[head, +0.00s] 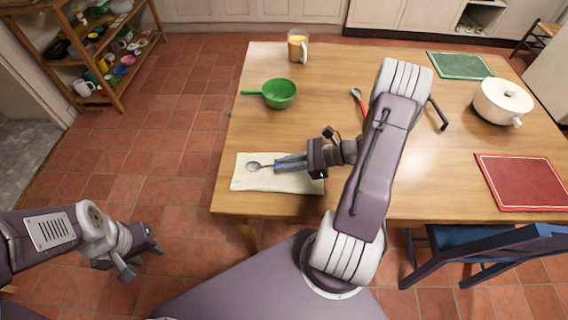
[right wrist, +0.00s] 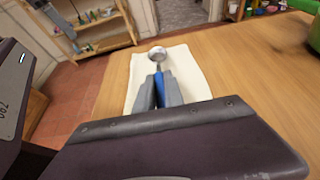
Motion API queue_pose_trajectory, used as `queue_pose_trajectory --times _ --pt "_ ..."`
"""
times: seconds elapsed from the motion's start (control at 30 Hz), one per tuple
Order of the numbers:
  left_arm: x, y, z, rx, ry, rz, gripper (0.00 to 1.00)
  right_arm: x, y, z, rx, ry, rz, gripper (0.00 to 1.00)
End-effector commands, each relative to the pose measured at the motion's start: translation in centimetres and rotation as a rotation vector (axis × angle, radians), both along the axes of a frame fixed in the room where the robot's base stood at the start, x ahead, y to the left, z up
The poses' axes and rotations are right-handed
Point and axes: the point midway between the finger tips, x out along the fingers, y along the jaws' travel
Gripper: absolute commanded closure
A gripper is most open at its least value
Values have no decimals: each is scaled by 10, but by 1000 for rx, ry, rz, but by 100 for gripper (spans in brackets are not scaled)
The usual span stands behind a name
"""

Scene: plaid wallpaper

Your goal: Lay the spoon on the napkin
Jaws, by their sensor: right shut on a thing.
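A cream napkin (head: 243,182) lies near the front left corner of the table. The spoon (head: 255,165) has a metal bowl and a blue handle, and its bowl end shows over the napkin. My right gripper (head: 283,164) is shut on the spoon's handle above the napkin. In the right wrist view the spoon (right wrist: 158,54) points away from the fingers, with the napkin (right wrist: 199,66) beneath. I cannot tell whether the spoon touches the cloth. My left gripper (head: 140,258) hangs left of the table over the floor, its jaw opening unclear.
A green pan (head: 279,93), a mug (head: 298,47), a white pot (head: 502,101), a green mat (head: 460,65) and a red mat (head: 522,182) are on the wooden table (head: 330,85). A red-handled utensil (head: 357,95) lies near my right arm. A blue chair (head: 480,250) stands in front.

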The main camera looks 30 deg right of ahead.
Motion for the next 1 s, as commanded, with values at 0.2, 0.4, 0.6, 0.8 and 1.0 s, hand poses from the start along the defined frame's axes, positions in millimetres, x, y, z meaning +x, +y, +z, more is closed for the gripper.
queue_pose_trajectory --times 0.2,0.4,0.6,0.8,1.0 --pt "0 0 -3 0 0 0 60 0 0 -4 0 0 0 100" --pt "0 0 -4 0 0 0 60 0 0 -7 0 0 0 100" --pt "0 0 -5 0 0 0 60 0 0 -9 0 0 0 100" --pt "0 0 -5 0 0 0 60 0 0 -9 0 0 0 84" --pt "0 0 -5 0 0 0 60 0 0 -9 0 0 0 62"
